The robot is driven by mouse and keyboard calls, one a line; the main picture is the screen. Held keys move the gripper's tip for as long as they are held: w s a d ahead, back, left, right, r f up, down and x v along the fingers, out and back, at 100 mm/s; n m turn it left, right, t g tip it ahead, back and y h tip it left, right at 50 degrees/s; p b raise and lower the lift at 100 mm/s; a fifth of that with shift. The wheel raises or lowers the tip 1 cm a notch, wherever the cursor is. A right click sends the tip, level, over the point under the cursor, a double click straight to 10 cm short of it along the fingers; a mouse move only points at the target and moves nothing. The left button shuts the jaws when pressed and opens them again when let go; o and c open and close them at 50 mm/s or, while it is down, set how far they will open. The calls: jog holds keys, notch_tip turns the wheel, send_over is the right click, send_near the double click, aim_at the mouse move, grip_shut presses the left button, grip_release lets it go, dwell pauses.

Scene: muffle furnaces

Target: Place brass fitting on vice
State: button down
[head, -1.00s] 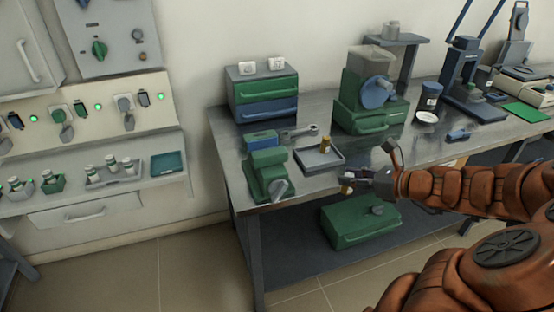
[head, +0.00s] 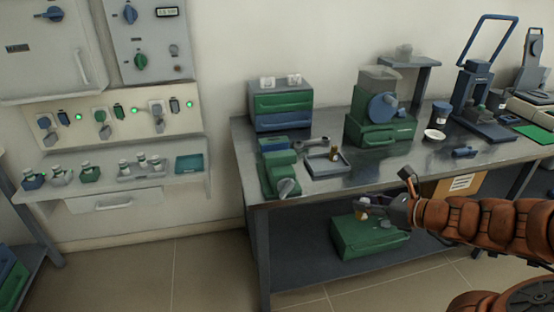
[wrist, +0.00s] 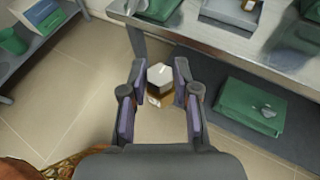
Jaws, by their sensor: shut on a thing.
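The brass fitting (wrist: 160,85), a hexagonal piece with a pale top and brown sides, sits between the fingers of my gripper (wrist: 157,92) in the wrist view. My gripper is shut on it. In the head view my gripper (head: 364,208) is in front of the bench's front edge, with the fitting only a small pale and brown spot. The green vice (head: 280,172) stands at the bench's front left corner, left of and beyond my gripper. Its grey handle faces front. In the wrist view the vice (wrist: 156,8) is cut off at the top.
A grey tray (head: 321,171) holding a small brass piece (head: 334,155) lies right of the vice. A wrench (head: 312,142) and drawer boxes (head: 280,105) are behind. A green case (head: 362,240) sits on the lower shelf. The floor left of the bench is clear.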

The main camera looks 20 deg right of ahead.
jog(key=shift+w+a+r, duration=0.25)
jog(key=shift+a, duration=0.15)
jog(key=w+a+r, duration=0.2)
jog(key=w+a, duration=0.8)
jog(key=w+a+r+m+h, duration=0.1)
jog(key=w+a+r, duration=0.1)
jog(key=w+a, duration=0.8)
jog(key=shift+w+r+t, duration=0.25)
jog(key=shift+w+t, duration=0.15)
jog(key=shift+h, duration=0.3)
jog(key=shift+a, duration=0.15)
